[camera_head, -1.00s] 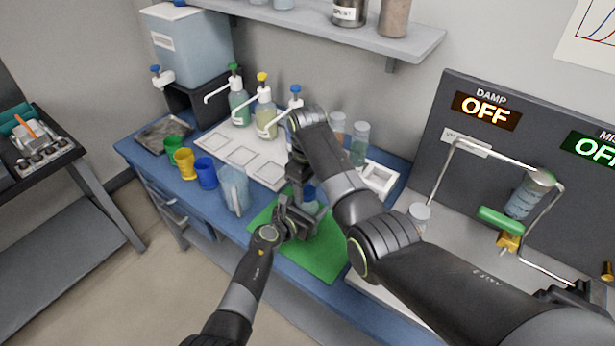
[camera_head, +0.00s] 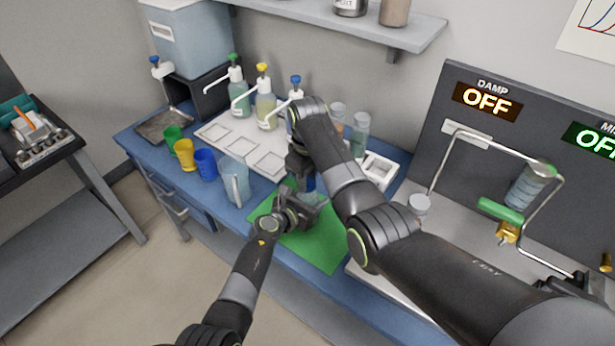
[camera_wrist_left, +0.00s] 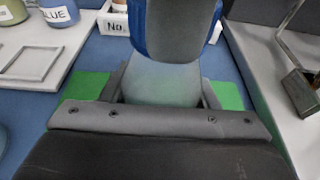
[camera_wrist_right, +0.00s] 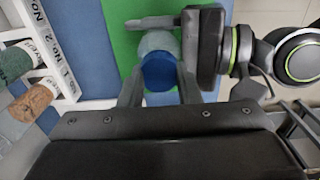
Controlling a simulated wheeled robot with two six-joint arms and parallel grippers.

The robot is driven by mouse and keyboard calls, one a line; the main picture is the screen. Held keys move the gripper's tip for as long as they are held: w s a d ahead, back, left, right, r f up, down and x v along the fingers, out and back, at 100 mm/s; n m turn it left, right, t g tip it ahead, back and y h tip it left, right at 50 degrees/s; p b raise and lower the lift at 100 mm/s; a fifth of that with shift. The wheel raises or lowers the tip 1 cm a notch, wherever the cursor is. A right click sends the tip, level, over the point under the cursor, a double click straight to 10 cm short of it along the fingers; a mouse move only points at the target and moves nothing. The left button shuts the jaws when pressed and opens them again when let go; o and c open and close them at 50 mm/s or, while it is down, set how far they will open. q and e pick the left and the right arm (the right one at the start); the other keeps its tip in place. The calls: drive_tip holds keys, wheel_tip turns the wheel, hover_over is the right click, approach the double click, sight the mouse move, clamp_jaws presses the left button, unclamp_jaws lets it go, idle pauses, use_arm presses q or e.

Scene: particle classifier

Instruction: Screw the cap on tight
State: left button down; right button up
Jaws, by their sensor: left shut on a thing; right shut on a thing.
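A translucent bottle (camera_wrist_left: 160,85) stands over the green mat (camera_head: 318,250), with a blue cap (camera_wrist_right: 160,74) on its top end. My left gripper (camera_head: 306,205) is shut around the bottle's body from the front. My right gripper (camera_wrist_right: 160,92) comes down from above and is shut on the blue cap. In the left wrist view a grey finger covers most of the cap, and blue shows at both its sides. In the head view my arms hide most of the bottle. Whether the cap is fully seated cannot be told.
A clear pitcher (camera_head: 236,182) and coloured cups (camera_head: 206,168) stand left of the mat. Pump bottles (camera_head: 265,108) and a white tray (camera_head: 240,150) are behind. A grey panel with a wire frame (camera_head: 458,160) is at right. The mat's front part is clear.

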drive_tip(key=shift+d, duration=0.1)
drive_tip(key=shift+m, duration=0.9)
drive_tip(key=o, duration=1.1)
drive_tip(key=shift+o, duration=0.2)
wheel_tip(320, 180, up, 8)
drive_tip(key=shift+f, duration=0.2)
use_arm(q)
drive_tip(key=shift+c, duration=2.2)
unclamp_jaws()
